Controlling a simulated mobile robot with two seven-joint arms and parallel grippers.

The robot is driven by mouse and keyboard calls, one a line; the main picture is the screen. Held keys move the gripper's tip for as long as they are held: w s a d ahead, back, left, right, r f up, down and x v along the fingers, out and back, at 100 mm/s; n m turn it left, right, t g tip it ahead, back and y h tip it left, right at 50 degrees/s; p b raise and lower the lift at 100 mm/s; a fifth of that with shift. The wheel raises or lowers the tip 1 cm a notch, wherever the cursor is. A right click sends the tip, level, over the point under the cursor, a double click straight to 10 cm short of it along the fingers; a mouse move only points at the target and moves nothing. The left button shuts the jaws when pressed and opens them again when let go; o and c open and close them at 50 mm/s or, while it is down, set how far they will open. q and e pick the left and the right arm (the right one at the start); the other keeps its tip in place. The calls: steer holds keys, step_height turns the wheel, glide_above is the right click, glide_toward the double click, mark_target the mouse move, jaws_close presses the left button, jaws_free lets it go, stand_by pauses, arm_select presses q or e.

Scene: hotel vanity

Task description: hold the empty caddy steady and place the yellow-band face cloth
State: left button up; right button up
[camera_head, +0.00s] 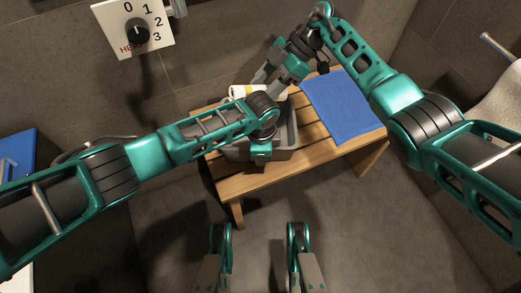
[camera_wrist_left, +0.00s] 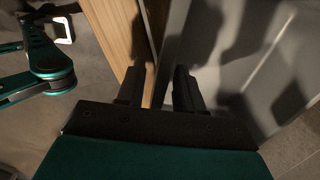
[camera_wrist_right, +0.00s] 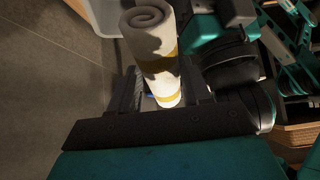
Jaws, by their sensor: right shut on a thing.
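The grey caddy (camera_head: 285,139) stands on the wooden bench, partly hidden under my left arm. Its wall (camera_wrist_left: 172,48) runs between the fingers of my left gripper (camera_wrist_left: 158,88), which is open around the rim with a gap showing. In the head view my left gripper (camera_head: 260,158) is at the caddy's near side. My right gripper (camera_wrist_right: 163,90) is shut on the yellow-band face cloth (camera_wrist_right: 151,47), a rolled white cloth with yellow bands. In the head view the cloth (camera_head: 241,91) is by the caddy's far side; how high it is held is unclear.
A blue towel (camera_head: 343,105) lies flat on the right of the wooden bench (camera_head: 228,178). A dial panel (camera_head: 134,27) is on the wall behind. A white towel (camera_head: 497,100) is at the far right. My right arm passes above the blue towel.

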arm_select(q)
steer(key=shift+c, duration=0.3)
jaws_close()
arm_select(e)
steer(key=o, duration=1.1)
steer(key=shift+d+r, duration=0.1)
steer(key=v, duration=1.1)
steer(key=shift+w+d+r, duration=0.2)
steer(key=shift+d+r, duration=0.05)
steer(key=shift+d, duration=0.05)
arm_select(q)
steer(key=shift+o, duration=0.8)
jaws_free()
